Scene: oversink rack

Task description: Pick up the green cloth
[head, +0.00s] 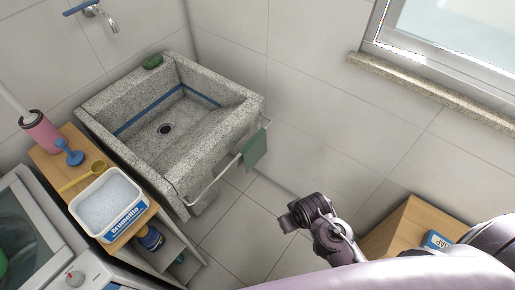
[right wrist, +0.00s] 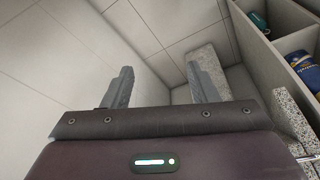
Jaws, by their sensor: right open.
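The green cloth (head: 255,149) hangs over the metal towel rail (head: 228,168) on the front of the granite sink (head: 193,125). In the head view, my right gripper (head: 286,222) is below and to the right of the cloth, apart from it. In the right wrist view, its two fingers (right wrist: 161,80) are spread with nothing between them. I cannot make out the cloth in that view. My left gripper is not in view.
A wooden shelf unit (head: 75,165) left of the sink holds a detergent tub (head: 108,205), a yellow scoop (head: 85,176) and a blue brush (head: 69,152). A wooden cabinet (head: 408,228) stands at lower right. Floor (head: 240,225) before the sink is clear.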

